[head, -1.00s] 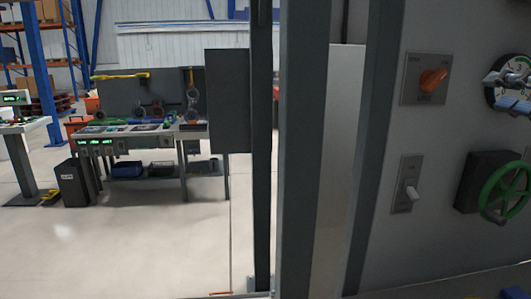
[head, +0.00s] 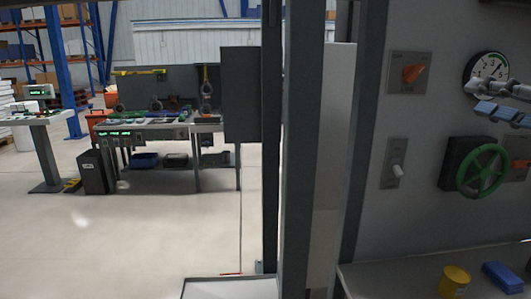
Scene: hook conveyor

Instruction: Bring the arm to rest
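My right gripper (head: 499,101) reaches in from the right edge of the head view, in front of the grey wall panel (head: 425,145). It has grey links and blue pads, and it overlaps the lower part of a round dial gauge (head: 488,67). I see nothing held in it. The angle and the picture edge hide whether its fingers are parted or closed. It hangs above the green handwheel (head: 482,170), apart from it in the picture. My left gripper is not in view.
The panel bears an orange rotary knob (head: 413,74) and a white toggle switch (head: 397,171). A yellow cup (head: 454,281) and a blue block (head: 502,276) stand on the shelf below. Grey posts (head: 303,150) rise mid-view. A workbench (head: 165,126) stands behind, with open floor before it.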

